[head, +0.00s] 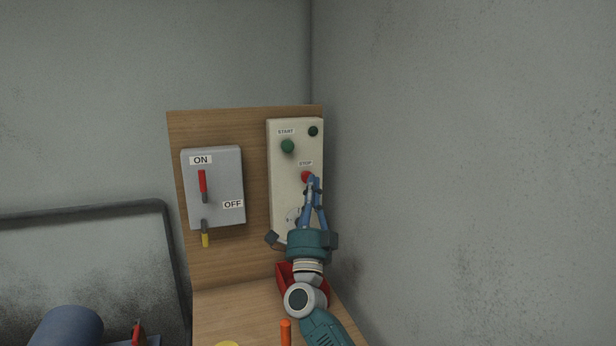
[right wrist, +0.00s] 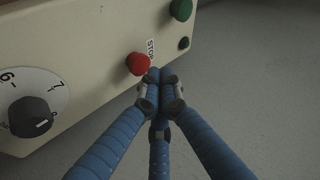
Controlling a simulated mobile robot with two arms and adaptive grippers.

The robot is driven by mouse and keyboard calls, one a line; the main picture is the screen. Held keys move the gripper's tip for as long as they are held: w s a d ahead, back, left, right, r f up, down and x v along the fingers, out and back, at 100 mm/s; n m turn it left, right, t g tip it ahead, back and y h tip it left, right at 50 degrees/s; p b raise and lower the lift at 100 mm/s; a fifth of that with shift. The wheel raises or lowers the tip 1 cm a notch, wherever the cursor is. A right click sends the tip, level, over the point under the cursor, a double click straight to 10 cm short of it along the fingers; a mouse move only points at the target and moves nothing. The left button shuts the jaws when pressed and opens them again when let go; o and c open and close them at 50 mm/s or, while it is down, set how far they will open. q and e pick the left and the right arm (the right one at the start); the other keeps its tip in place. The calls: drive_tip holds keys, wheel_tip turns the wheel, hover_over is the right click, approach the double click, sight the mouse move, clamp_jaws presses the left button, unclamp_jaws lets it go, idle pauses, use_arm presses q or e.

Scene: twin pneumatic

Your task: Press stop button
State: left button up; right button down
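The red stop button (head: 306,176) sits under a STOP label on a cream control box (head: 284,191) fixed to a wooden board. It also shows in the right wrist view (right wrist: 138,64). My right gripper (head: 314,180) reaches up to the box, its fingertips overlapping the button's right edge in the head view. In the right wrist view its blue fingers (right wrist: 160,75) are together and empty, with the tips just beside the button near the STOP label. I cannot tell whether they touch the button or box. My left gripper is not in view.
A green start button (head: 288,146) and a smaller dark green one (head: 313,131) are above. A numbered black dial (right wrist: 35,117) is on the same box. A grey ON/OFF switch box (head: 214,188) is to the left. A wall stands close on the right.

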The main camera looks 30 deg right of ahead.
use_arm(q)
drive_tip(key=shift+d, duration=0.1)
